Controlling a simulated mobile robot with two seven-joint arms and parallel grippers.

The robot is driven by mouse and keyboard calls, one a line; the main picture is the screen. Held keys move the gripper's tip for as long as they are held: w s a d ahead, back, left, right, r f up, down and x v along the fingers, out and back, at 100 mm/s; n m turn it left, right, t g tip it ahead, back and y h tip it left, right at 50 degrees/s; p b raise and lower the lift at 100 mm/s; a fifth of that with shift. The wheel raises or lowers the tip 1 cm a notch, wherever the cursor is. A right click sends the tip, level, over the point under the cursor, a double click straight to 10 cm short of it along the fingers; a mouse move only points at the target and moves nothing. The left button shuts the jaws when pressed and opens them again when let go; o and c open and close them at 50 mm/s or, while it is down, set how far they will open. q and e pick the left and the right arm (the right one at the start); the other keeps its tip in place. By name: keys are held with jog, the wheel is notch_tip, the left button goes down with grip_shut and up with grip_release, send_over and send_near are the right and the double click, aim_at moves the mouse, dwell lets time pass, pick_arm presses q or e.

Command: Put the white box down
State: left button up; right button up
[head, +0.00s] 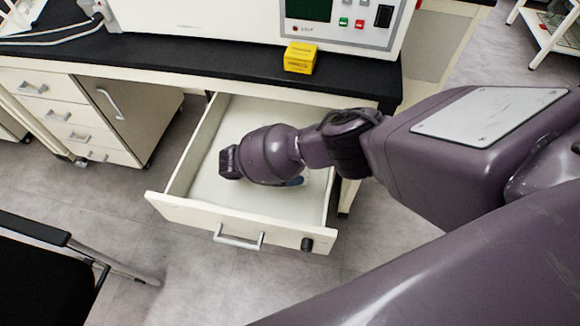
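My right arm reaches in from the right over the open drawer (205,211). Its dark end, at my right gripper (230,163), is above the drawer's interior, left of its middle. The fingers cannot be made out, so I cannot tell whether they are open or shut. I cannot make out a separate white box; the arm hides part of the drawer. A small bluish piece (294,182) shows just below the wrist, and I cannot tell what it is. My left gripper is not in view.
The drawer sits under a black countertop (200,57), with a yellow block (300,58) near its front edge. A white machine (250,18) stands behind. A drawer cabinet (105,105) is at left, and a black chair (40,262) at lower left.

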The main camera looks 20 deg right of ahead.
jog(key=shift+f, duration=0.65)
jog(key=shift+r, duration=0.25)
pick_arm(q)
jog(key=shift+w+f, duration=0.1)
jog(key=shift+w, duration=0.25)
pick_arm(e)
jog(key=shift+f, duration=0.1)
jog(key=o, duration=0.9)
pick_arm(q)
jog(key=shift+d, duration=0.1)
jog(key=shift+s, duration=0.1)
